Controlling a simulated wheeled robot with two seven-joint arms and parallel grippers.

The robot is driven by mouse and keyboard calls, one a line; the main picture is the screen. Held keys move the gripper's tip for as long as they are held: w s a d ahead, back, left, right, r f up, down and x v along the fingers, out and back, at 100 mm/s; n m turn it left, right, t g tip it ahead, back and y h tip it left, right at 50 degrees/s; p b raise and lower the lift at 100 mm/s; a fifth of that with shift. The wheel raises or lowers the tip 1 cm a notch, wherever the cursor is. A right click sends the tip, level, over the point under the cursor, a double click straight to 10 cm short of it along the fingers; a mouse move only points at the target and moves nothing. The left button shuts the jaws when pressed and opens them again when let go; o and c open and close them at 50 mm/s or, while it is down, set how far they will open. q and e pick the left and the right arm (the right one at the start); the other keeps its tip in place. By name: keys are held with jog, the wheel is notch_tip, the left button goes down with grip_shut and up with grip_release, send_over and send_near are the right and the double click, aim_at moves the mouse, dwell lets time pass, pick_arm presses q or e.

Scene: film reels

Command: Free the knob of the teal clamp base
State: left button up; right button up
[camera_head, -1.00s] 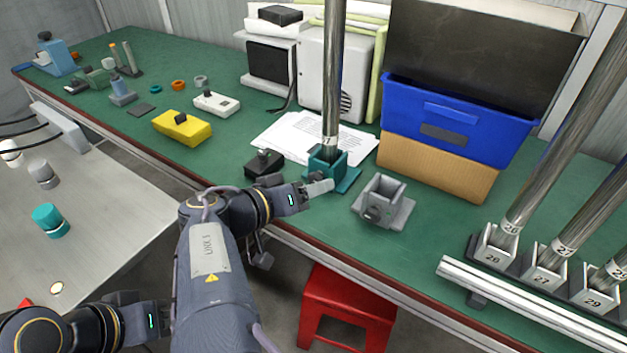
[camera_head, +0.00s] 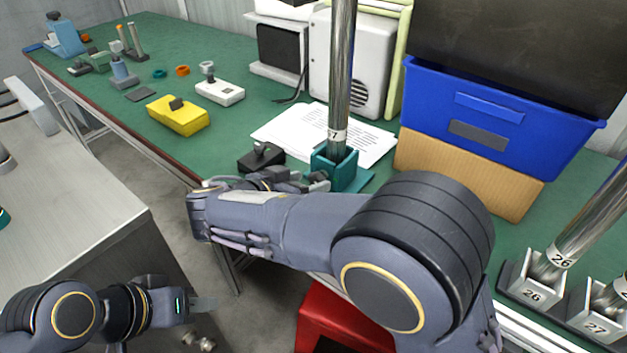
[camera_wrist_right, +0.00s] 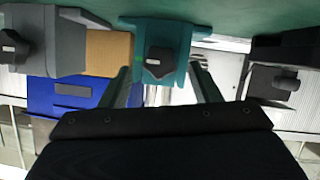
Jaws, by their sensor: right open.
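The teal clamp base (camera_head: 347,172) stands on the green bench with a shiny metal post (camera_head: 341,75) upright in it. My right forearm hides part of its front in the head view. In the right wrist view the teal base (camera_wrist_right: 185,38) appears upside down, with its dark knob (camera_wrist_right: 159,63) facing the camera. My right gripper (camera_wrist_right: 163,72) is open, one finger on each side of the knob; I see no contact with it. My left gripper (camera_head: 203,304) is low at the left, away from the bench; its jaw opening is unclear.
A black box-like part (camera_head: 260,158) stands close left of the teal base. A grey clamp base (camera_wrist_right: 50,40) shows beside it in the wrist view. Papers (camera_head: 290,132) lie behind, a blue bin (camera_head: 560,130) stands right. A red stool (camera_head: 325,318) is below the bench edge.

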jog(key=shift+x, duration=1.3)
jog(key=c, duration=1)
jog(key=shift+a, duration=0.1)
jog(key=shift+a+n+g+h, duration=0.1)
jog(key=shift+n+g+h, duration=0.2)
jog(key=shift+n+h, duration=0.5)
jog(key=shift+w+a+n+h+p, duration=0.1)
jog(key=shift+n+h+p, duration=0.7)
jog(key=shift+n, duration=0.8)
jog(key=shift+f+g, duration=0.1)
jog(key=shift+g, duration=0.2)
